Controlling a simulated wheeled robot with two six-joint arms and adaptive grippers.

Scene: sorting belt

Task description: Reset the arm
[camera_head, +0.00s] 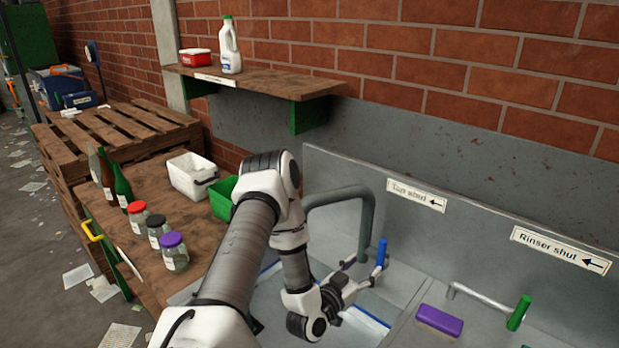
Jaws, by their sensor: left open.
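My left arm reaches in from the bottom of the head view and bends down over the grey sink basin. My left gripper (361,275) is at the basin, open, its fingers pointing up and right. One fingertip appears close to the blue-handled tap lever (382,252); I cannot tell whether they touch. No object shows clearly between the fingers. My right gripper is not in this view.
The grey tap spout (340,193) arches behind my arm. A purple block (439,320) and green-handled rinser lever (518,313) are at right. Jars, including a purple-lidded jar (174,251), bottles, a white tub (192,175) and a green bin (222,198) stand left.

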